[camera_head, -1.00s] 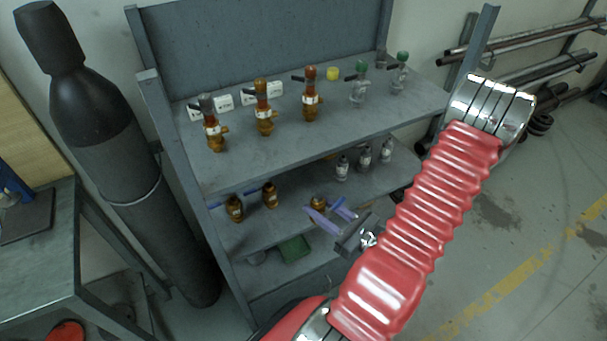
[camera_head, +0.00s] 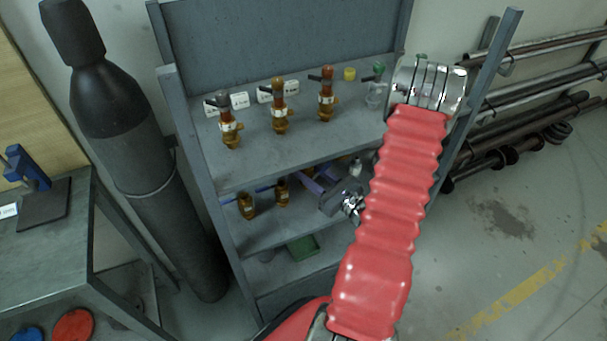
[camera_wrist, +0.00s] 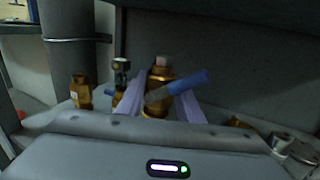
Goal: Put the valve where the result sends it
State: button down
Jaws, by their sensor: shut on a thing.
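A brass valve (camera_wrist: 160,75) with a blue lever stands between the two purple fingers of my gripper (camera_wrist: 158,105) in the wrist view. My gripper is shut on it. In the head view my gripper (camera_head: 313,182) is over the middle shelf, and I cannot clearly make out the held valve there. Two other brass valves stand to its left on that shelf, one near (camera_head: 283,192) and one farther left (camera_head: 246,206). Brass valves with dark levers (camera_head: 279,118) stand on the top shelf, with white label cards (camera_head: 228,104) behind some of them.
The grey rack (camera_head: 190,135) has side posts and a back panel. A green tray (camera_head: 303,248) lies below. A black gas cylinder (camera_head: 125,150) and a workbench (camera_head: 60,240) stand left.

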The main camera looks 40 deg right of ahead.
jog(key=shift+w+d+f, duration=0.25)
jog(key=shift+w+f, duration=0.25)
jog(key=shift+w, duration=0.3)
jog(key=shift+w+d+f, duration=0.3)
jog(key=shift+w+f, duration=0.2)
jog(key=shift+w, duration=0.35)
jog(key=shift+w+d+f, duration=0.25)
jog(key=shift+w+f, duration=0.25)
jog(key=shift+w, duration=0.3)
jog(key=shift+f, duration=1.4)
jog(key=shift+w+f, duration=0.15)
jog(key=shift+f, duration=0.45)
jog(key=c, duration=1.2)
grip_release()
